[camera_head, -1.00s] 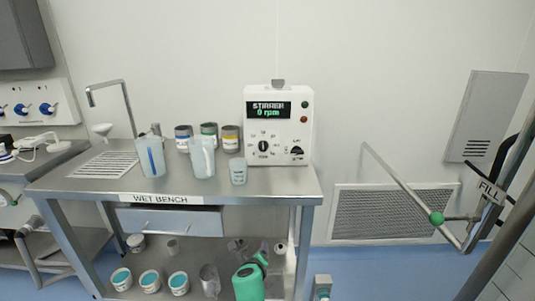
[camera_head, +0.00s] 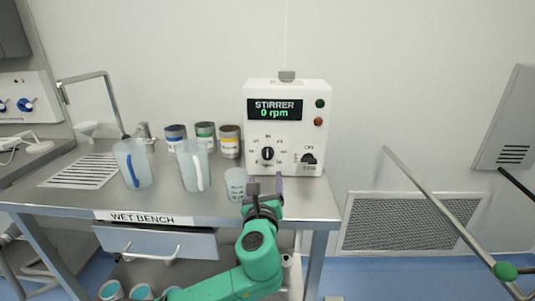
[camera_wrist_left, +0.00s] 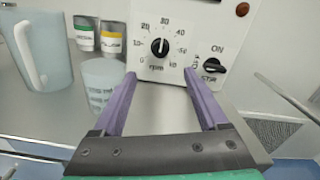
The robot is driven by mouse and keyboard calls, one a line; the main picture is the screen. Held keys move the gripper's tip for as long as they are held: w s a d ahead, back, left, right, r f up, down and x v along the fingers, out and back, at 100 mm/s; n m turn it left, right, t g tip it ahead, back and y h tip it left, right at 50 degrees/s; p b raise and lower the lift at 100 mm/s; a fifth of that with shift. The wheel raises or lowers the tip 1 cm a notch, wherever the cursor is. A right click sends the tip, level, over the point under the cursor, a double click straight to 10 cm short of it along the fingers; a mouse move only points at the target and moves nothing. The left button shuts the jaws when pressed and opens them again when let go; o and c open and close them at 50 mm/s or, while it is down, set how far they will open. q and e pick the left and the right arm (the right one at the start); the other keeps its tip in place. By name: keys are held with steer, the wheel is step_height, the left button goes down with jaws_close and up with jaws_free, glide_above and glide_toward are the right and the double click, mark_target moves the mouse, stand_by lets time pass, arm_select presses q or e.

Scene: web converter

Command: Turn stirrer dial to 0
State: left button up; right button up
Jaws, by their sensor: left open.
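The stirrer (camera_head: 287,125) is a white box at the back right of the wet bench. Its display (camera_head: 275,110) reads "STIRRER 0 rpm". The black stirrer dial (camera_head: 267,153) is on its front face; its white mark looks roughly upright. In the left wrist view the dial (camera_wrist_left: 160,47) sits inside a 0 to 60 rpm scale. My left gripper (camera_head: 265,186) is open and empty, in front of and below the dial, apart from it. Its purple fingers (camera_wrist_left: 160,76) point toward the stirrer, with the dial between their tips in the wrist view. My right gripper is not in view.
A black ON/STIR switch (camera_head: 308,158) is right of the dial. A small beaker (camera_head: 236,184) stands close left of my gripper. Two pitchers (camera_head: 194,166) and several lidded jars (camera_head: 229,141) stand further left. A slanted rail (camera_head: 440,210) is at the right.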

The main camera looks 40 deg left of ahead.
arm_select(q)
glide_toward(267, 156)
steer(key=x, duration=0.9)
steer(key=shift+r+p, duration=0.1)
steer(key=shift+p, duration=0.25)
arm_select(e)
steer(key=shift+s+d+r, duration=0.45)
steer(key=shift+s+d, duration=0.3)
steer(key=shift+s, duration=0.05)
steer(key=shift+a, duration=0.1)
arm_select(q)
jaws_close()
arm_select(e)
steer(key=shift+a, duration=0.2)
